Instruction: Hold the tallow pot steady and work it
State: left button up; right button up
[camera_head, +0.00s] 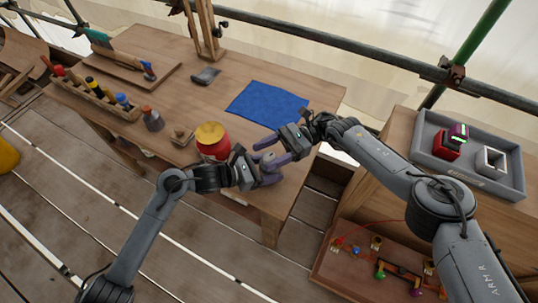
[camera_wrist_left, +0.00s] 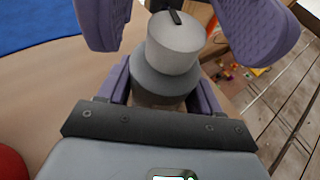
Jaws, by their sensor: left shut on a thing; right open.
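A grey cylindrical pot (camera_wrist_left: 165,85), which I take for the tallow pot, stands out in the left wrist view, with a lighter grey round top (camera_wrist_left: 172,42) bearing a dark mark. My left gripper (camera_head: 272,170) is shut on its body, one purple finger on each side. My right gripper (camera_head: 265,150) is open, its two purple fingers spread on either side of the pot's top, with gaps between. In the head view the pot is mostly hidden among the fingers, over the table's front right part. I cannot tell whether its base touches the table.
A red pot with a yellow lid (camera_head: 211,137) stands just left of my left gripper. A blue cloth (camera_head: 266,103) lies behind the grippers on the wooden table (camera_head: 170,50). A grey tray (camera_head: 470,178) sits on the right bench. Tools and bottles fill the table's left side.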

aim_at(269, 156)
notch_tip(269, 156, up, 8)
jog(key=shift+r, duration=0.25)
